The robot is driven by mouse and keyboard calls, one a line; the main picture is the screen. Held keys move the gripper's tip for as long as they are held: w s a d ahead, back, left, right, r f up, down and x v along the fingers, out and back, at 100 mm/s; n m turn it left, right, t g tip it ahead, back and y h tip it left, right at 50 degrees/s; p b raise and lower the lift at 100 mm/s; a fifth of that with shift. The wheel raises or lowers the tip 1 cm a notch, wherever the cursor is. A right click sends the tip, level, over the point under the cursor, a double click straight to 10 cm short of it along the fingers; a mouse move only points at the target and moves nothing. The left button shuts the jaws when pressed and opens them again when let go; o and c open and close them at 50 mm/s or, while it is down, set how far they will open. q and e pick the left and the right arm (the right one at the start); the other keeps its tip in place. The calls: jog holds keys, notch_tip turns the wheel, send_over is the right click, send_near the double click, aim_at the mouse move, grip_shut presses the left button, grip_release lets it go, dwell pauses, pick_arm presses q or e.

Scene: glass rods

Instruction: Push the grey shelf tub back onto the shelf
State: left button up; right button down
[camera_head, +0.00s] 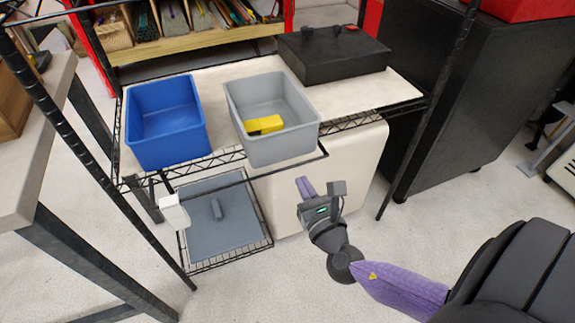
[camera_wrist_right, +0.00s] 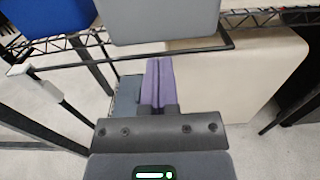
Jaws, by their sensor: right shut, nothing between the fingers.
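The grey shelf tub (camera_head: 282,151) sits on the wire shelf (camera_head: 225,158) and its near end sticks out past the shelf's front edge. A yellow object (camera_head: 264,125) lies inside it. In the right wrist view, the lower front of the grey tub (camera_wrist_right: 160,20) shows at the top. My right gripper (camera_head: 305,187) is shut and empty, in front of the shelf and below the tub, apart from it. Its purple fingers (camera_wrist_right: 158,82) are pressed together in the right wrist view. My left gripper is not in view.
A blue tub (camera_head: 165,122) stands left of the grey tub. A black case (camera_head: 333,54) lies at the back right of the shelf. A thin dark bar (camera_head: 250,178) runs in front of the shelf edge. A cream box (camera_head: 350,170) and a grey-blue lidded bin (camera_head: 215,225) are below.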

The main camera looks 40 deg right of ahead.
aim_at(286, 153)
jog(key=b+x, duration=0.1)
jog(key=x, duration=0.5)
jog(key=shift+w+f, duration=0.1)
jog(key=shift+w, duration=0.1)
jog(key=shift+w+d, duration=0.15)
jog(key=shift+w, duration=0.35)
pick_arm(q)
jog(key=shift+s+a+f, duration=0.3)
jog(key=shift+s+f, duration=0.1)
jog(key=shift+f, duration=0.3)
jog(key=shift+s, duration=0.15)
pick_arm(e)
jog(key=x, duration=0.2)
jog(key=shift+w+b, duration=0.3)
jog(key=shift+w+d, duration=0.1)
jog(key=shift+w, duration=0.1)
jog(key=shift+s, duration=0.15)
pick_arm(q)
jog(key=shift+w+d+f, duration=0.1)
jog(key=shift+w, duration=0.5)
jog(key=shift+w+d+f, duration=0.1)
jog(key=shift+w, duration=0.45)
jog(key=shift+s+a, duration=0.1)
